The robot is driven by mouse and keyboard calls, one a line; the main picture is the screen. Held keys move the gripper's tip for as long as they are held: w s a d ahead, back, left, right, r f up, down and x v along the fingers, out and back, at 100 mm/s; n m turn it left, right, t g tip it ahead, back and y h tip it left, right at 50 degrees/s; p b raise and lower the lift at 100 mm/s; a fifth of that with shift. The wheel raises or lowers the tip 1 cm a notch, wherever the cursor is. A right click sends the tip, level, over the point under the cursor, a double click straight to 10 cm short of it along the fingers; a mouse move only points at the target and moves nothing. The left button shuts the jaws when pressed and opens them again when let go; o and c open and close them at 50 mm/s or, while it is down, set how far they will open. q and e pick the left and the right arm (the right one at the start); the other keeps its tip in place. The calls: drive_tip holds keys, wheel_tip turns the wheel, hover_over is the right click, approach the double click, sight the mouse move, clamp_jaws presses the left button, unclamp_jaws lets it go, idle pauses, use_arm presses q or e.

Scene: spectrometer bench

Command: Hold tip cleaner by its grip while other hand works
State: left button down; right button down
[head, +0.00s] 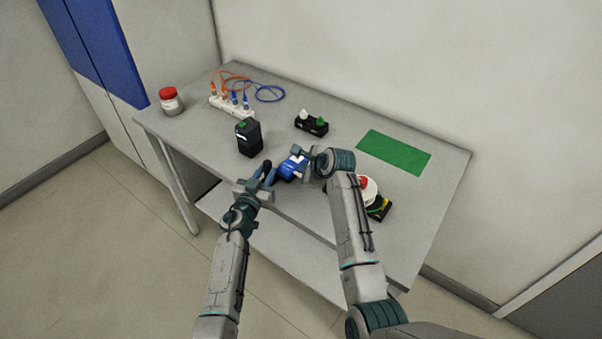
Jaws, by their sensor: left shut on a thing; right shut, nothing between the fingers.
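My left gripper (265,174) is shut on a small dark piece (267,164) above the table's front part; this looks like the tip cleaner's grip. A blue body with a white patch (292,167) lies just right of it. I cannot tell whether the blue body and the dark piece are one thing. My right gripper (303,158) is shut and empty, right beside the blue body. Its own wrist partly covers that area, so I cannot tell whether it touches the blue body.
On the table (345,105) stand a black box (249,138), a white connector block (231,107) with orange and blue cables, a black holder (312,124), a red-lidded jar (171,101) and a green mat (394,152). A red-and-white item (369,188) sits behind my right arm.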

drive_tip(key=shift+f, duration=0.75)
idle(0.4)
drive_tip(key=shift+r, duration=1.35)
drive_tip(key=shift+r, duration=2.5)
use_arm(q)
drive_tip(key=c, duration=1.1)
unclamp_jaws()
drive_tip(key=shift+s, duration=0.1)
